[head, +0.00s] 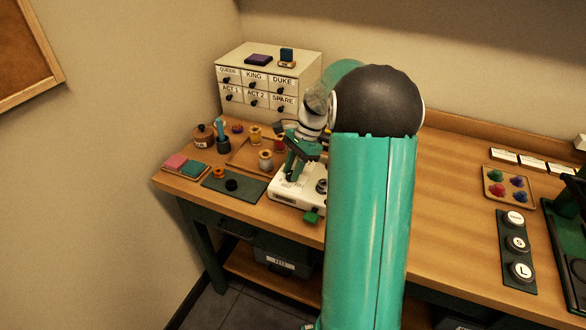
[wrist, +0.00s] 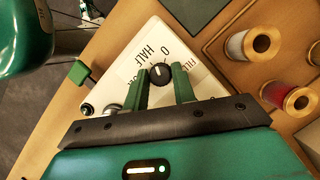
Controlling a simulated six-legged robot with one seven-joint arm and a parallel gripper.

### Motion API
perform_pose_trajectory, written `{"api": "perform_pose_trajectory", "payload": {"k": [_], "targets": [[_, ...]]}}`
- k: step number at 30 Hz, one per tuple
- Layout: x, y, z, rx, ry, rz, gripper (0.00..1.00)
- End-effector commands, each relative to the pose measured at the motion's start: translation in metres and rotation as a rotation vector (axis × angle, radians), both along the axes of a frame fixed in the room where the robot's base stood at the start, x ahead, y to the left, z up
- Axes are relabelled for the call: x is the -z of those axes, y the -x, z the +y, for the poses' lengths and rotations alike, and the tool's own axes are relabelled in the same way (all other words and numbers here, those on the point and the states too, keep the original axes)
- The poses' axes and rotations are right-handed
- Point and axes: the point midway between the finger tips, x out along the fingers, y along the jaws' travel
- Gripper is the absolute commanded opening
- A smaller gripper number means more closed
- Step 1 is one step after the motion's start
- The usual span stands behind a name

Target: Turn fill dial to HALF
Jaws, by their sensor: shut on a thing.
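The fill dial (wrist: 160,73) is a black round knob on a white panel in the wrist view. My gripper (wrist: 162,82) has one green fingertip on each side of the knob and is shut on it. A pale mark shows on the knob's top, pointing roughly up the picture toward the 0 print; its exact angle is hard to tell. The HALF label (wrist: 149,58) is printed to the upper left of the knob. In the head view my gripper (head: 291,175) reaches down onto the white machine (head: 285,194), and the dial is hidden there.
The machine has a green knob (head: 311,215) at its front. Spools (head: 265,160) stand on a tray behind it. A dark mat (head: 232,185) lies to its left. A labelled drawer cabinet (head: 268,75) stands at the back.

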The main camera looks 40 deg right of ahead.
Motion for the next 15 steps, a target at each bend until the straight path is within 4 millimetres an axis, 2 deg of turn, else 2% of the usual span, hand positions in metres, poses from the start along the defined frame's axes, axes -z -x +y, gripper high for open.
{"api": "perform_pose_trajectory", "payload": {"k": [9, 15], "targets": [[-0.0006, -0.003, 0.0007, -0.268, 0.001, -0.002, 0.03], [-0.0008, -0.0031, 0.0003, -0.377, 0.002, -0.002, 0.03]]}}
